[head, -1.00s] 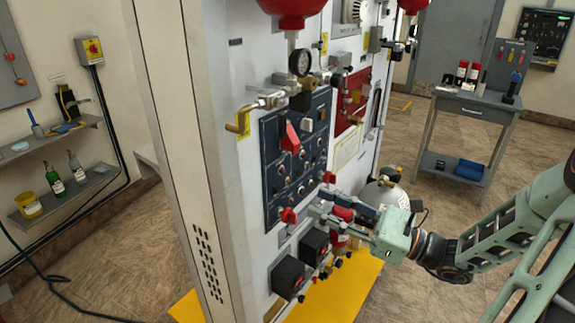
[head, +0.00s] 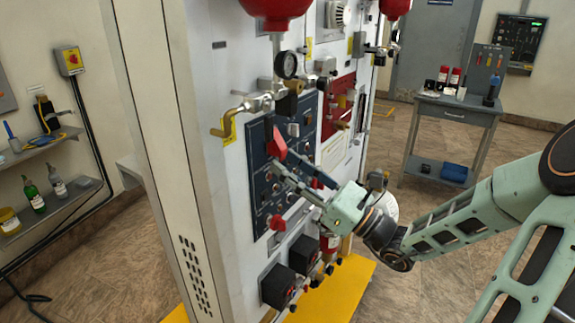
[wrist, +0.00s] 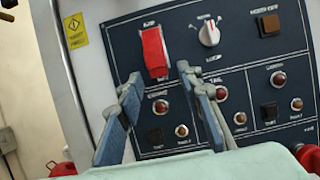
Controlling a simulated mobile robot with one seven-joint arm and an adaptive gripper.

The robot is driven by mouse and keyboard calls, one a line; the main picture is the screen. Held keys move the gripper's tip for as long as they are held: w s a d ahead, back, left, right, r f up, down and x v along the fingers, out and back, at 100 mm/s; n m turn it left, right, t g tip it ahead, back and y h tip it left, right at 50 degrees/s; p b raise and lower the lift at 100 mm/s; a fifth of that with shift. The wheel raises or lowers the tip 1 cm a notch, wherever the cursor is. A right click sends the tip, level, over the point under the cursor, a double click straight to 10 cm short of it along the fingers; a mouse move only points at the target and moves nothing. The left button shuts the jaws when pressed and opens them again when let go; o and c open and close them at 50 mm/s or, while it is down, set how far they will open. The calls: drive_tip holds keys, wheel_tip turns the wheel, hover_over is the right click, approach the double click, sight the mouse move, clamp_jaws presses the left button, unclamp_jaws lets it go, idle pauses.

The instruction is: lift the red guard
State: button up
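The red guard (head: 277,143) is a red flip cover at the top left of the dark blue switch panel (head: 258,212). In the wrist view the red guard (wrist: 154,50) sits upright, left of a white rotary knob (wrist: 209,33). My gripper (head: 279,170) is just below the guard, pointing at the panel. In the wrist view my gripper (wrist: 158,75) is open, its fingertips apart below the guard's lower end. Nothing is between the fingers. I cannot tell whether a fingertip touches the guard.
A brass-ended pipe fitting (head: 230,122) and a gauge (head: 286,65) stick out above the panel. Black boxes (head: 278,286) project below it. A yellow base (head: 345,285) is on the floor. A side table (head: 455,110) stands back right, with open floor before it.

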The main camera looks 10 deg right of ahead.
drive_tip(key=shift+w+a+r, duration=0.15)
drive_tip(key=shift+w+a, duration=0.1)
drive_tip(key=shift+c, duration=0.5)
clamp_jaws()
